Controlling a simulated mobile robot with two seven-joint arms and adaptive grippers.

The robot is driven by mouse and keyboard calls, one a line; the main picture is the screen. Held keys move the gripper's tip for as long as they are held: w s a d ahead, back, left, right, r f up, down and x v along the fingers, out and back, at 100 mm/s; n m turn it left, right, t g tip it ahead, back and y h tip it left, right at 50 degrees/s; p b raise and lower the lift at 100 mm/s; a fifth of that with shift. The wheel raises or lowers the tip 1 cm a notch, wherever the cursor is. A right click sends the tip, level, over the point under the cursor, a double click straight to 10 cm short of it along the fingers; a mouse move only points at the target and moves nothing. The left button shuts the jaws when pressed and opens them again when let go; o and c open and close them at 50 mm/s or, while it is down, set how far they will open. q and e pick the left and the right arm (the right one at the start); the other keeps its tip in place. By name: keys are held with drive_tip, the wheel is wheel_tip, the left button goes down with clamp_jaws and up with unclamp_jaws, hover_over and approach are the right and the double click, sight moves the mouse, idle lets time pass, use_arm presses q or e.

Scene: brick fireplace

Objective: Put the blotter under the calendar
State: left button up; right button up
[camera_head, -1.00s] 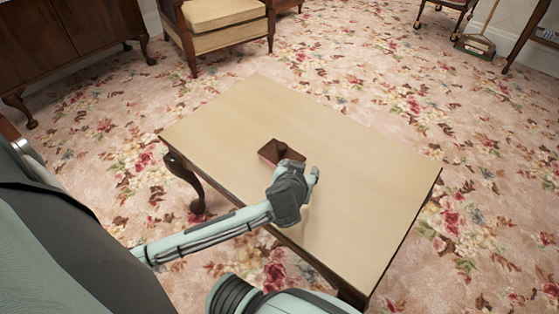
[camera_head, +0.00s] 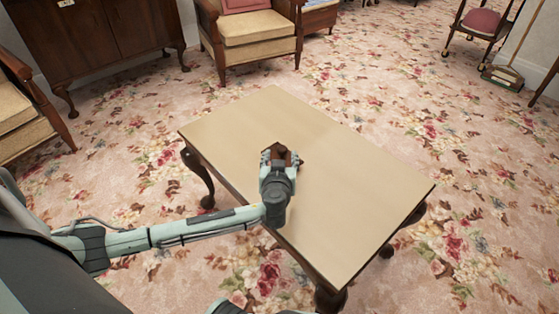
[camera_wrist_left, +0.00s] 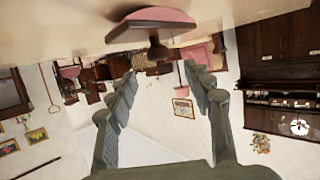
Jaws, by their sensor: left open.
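The blotter, a small brown block with a knob, lies on the low tan table (camera_head: 350,180). In the head view my left gripper (camera_head: 279,157) largely hides it. In the left wrist view, which is upside down, the blotter (camera_wrist_left: 150,24) shows a pinkish body and a dark knob (camera_wrist_left: 157,48). My left gripper (camera_wrist_left: 163,82) is open, its fingers spread either side of the knob's line, and holds nothing. I cannot tell if they touch the blotter. I cannot make out a calendar for sure; a small white marked item (camera_head: 66,3) sits on the dark cabinet. My right gripper is out of view.
The rest of the tabletop is bare. Behind it stand a cushioned armchair (camera_head: 248,32) and the dark wooden cabinet (camera_head: 105,38). Another chair (camera_head: 28,108) is at the left. A carpet sweeper (camera_head: 503,78) stands at the right. Open floral carpet surrounds the table.

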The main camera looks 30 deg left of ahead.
sight(282, 152)
use_arm(q)
drive_tip(key=x, duration=0.7)
drive_tip(key=shift+w+f, duration=0.1)
drive_tip(key=shift+f, duration=0.35)
clamp_jaws()
